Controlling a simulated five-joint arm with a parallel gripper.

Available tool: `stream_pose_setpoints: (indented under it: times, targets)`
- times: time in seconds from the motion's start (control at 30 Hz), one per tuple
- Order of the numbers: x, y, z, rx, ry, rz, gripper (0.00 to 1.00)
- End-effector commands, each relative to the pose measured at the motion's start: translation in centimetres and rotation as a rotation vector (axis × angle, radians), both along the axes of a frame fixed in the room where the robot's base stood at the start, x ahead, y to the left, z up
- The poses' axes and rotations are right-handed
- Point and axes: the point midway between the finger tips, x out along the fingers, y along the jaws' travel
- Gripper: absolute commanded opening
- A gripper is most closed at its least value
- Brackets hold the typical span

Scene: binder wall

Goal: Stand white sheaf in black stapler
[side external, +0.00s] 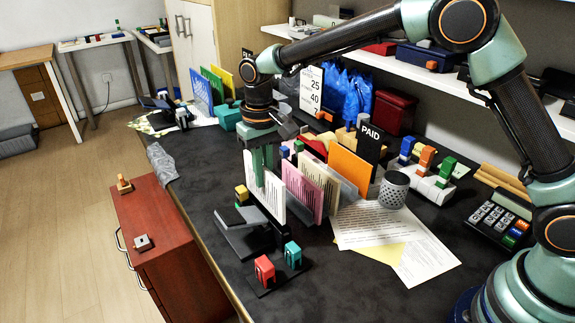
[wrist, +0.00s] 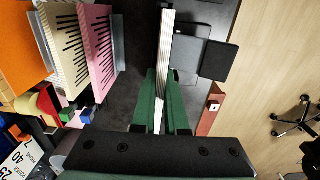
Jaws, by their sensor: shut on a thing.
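My gripper (side external: 262,158) has green fingers shut on the upper part of a white sheaf (side external: 265,193), which hangs upright. In the wrist view the sheaf (wrist: 166,45) is seen edge-on between the fingers (wrist: 160,100). A black, low stapler-like piece (side external: 245,238) with a dark grey block lies just left of and below the sheaf. In the wrist view the dark grey block (wrist: 217,60) is right of the sheaf. I cannot tell whether the sheaf's lower edge touches the black piece.
Pink (side external: 300,192) and cream (side external: 322,180) sheets and an orange folder (side external: 350,170) stand close right of the sheaf. Red (side external: 265,269) and teal (side external: 293,254) blocks sit in front on a black base. A mesh cup (side external: 393,190) and papers (side external: 385,229) lie further right.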

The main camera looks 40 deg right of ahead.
Motion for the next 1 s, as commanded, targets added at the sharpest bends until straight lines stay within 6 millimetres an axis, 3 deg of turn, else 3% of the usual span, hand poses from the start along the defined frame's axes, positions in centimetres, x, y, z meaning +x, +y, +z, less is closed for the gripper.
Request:
stream_pose_setpoints:
  times: [0.6, 1.0]
  targets:
    - [0.0, 0.0, -0.2, 0.0, 0.0, 0.0, 0.0]
    - [0.0, 0.0, -1.5, -0.001, 0.002, 0.0, 0.0]
